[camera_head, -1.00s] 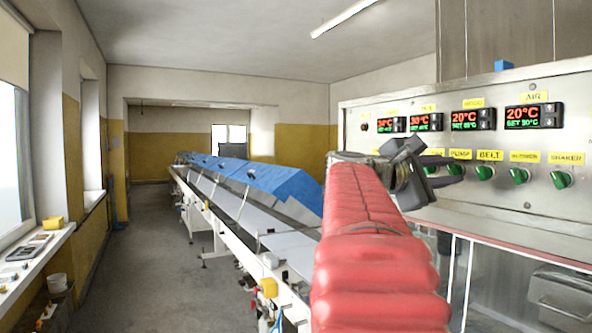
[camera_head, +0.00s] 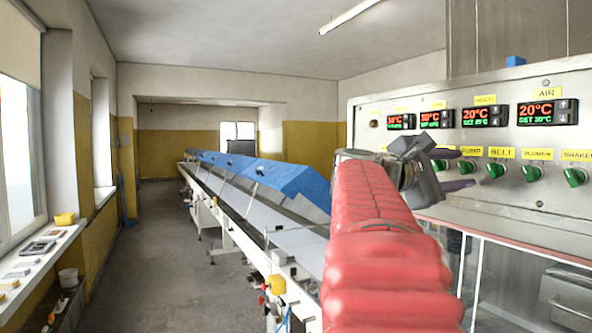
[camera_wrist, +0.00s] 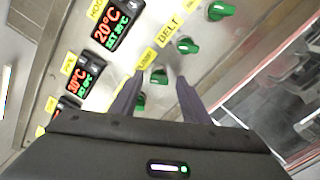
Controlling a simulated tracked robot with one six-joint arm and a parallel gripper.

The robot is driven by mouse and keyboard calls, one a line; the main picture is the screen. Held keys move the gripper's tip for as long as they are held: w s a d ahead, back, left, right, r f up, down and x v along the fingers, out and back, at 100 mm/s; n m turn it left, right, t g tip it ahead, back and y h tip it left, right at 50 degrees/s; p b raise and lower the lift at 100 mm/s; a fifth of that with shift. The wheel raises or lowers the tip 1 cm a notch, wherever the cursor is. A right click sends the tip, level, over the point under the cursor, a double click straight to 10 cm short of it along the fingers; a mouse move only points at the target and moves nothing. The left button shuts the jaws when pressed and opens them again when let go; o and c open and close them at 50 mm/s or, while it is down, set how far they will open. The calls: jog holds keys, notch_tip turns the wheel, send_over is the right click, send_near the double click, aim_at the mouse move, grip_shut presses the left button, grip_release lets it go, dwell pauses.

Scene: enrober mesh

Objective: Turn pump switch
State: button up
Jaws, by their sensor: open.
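The pump switch (camera_head: 467,167) is a green knob under a yellow PUMP label (camera_head: 471,151) on the steel control panel (camera_head: 372,103). In the head view it shows just beyond my gripper (camera_head: 461,170), whose two dark fingers are apart and empty. In the wrist view a green knob (camera_wrist: 158,76) beside the PUMP label (camera_wrist: 147,62) lies between the fingertips of my gripper (camera_wrist: 159,82). I cannot tell the gap left between fingertips and knob.
The belt switch (camera_head: 495,170) is close on the right of the pump switch, then the blower (camera_head: 533,173) and shaker (camera_head: 574,177) switches. Temperature displays (camera_head: 547,112) sit above. A long conveyor with blue covers (camera_head: 290,180) runs on the left, with clear floor (camera_head: 165,260) beside it.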

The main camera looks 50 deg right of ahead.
jog(key=v, duration=1.3)
jog(key=shift+w+a, duration=0.15)
jog(key=shift+a, duration=0.1)
dwell(0.4)
jog(key=w+a+f+m+t+y, duration=0.1)
jog(key=w+f+t+y, duration=0.15)
jog(key=f, duration=0.45)
jog(key=w+f+m+t+y, duration=0.1)
jog(key=w+f+t, duration=0.15)
jog(key=f, duration=0.55)
jog(key=w+a+f+t+y, duration=0.35)
jog(key=w+a+f, duration=0.25)
jog(key=a+f, duration=0.55)
jog(key=a+f+t+y, duration=0.2)
jog(key=a+f+y, duration=0.2)
jog(key=a+f, duration=0.4)
jog(key=a+f+t+y, duration=0.2)
jog(key=a+f+y, duration=0.3)
jog(key=a, duration=1.6)
notch_tip(320, 180, down, 4)
jog(key=shift+w+a+r+y, duration=0.1)
jog(key=shift+w+a+y, duration=0.2)
jog(key=shift+w, duration=0.15)
